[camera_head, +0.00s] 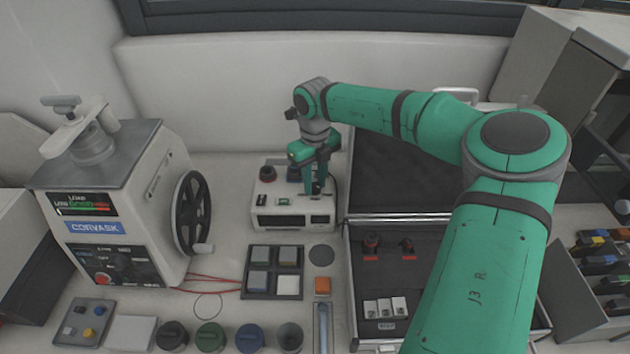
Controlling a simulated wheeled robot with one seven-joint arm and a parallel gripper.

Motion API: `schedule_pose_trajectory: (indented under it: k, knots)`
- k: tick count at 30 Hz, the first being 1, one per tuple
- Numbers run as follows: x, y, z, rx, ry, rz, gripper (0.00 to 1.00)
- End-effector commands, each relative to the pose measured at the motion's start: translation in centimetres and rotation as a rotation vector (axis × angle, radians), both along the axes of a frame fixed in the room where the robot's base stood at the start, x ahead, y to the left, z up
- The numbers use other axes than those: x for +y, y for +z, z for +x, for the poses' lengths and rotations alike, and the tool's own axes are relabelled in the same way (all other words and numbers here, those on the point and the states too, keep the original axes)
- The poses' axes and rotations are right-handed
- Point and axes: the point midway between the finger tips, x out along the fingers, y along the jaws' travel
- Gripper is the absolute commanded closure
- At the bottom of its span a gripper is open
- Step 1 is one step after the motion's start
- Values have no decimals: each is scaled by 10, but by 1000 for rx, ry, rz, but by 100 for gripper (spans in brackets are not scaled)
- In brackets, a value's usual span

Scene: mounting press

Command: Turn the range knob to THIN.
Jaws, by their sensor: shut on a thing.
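A small white instrument box (292,221) stands at the back middle of the bench, with a dark display and small controls on its front. My gripper (316,187) points down at the right part of its top. Its jaws are shut on what appears to be the range knob, which the fingers mostly hide. The knob's pointer and the THIN mark are too small or covered to read.
A large press (140,170) with a black handwheel (192,213) stands at left. A dark tray of square blocks (273,272) lies in front of the box. An open black case (400,170) is at right, below my arm. Several round cups line the front edge.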

Motion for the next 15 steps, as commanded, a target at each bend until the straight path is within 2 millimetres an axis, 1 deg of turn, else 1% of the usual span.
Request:
schedule_pose_trajectory:
  k: [4,5,6,7,15]
  knots:
    - [-1,-1,-1,4,0,-1,96]
    - [-1,-1,-1,4,0,-1,69]
    - [-1,-1,-1,4,0,-1,60]
    - [-1,-1,-1,4,0,-1,55]
    - [0,0,0,1,-1,-1,55]
